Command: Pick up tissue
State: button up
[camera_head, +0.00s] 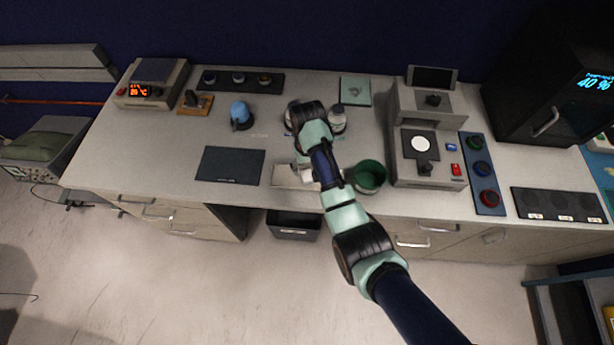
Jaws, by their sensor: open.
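A pale flat box (285,178), which looks like the tissue holder, lies at the front edge of the bench, partly behind my arm. A small white piece at its right end (307,176) may be the tissue; it is too small to be sure. My arm reaches in from the lower right and bends over the bench. My gripper (302,162) is open, close above or beside the pale box and mostly hidden by my wrist. I cannot tell whether it touches anything.
A green cup (369,177) stands just right of my arm. A dark mat (230,165) and a blue flask-like item (241,115) are to the left. A grey machine (425,140) stands to the right. Bare bench lies around the blue item.

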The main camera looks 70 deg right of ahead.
notch_tip(320, 180, down, 5)
jog(key=shift+a+b, duration=0.1)
jog(key=shift+b, duration=0.3)
jog(key=c, duration=0.8)
jog(key=shift+c, duration=0.3)
jog(key=shift+r, duration=0.15)
notch_tip(320, 180, up, 12)
jog(key=p, duration=0.2)
notch_tip(320, 180, up, 8)
jog(key=p, duration=0.8)
send_over(308, 176)
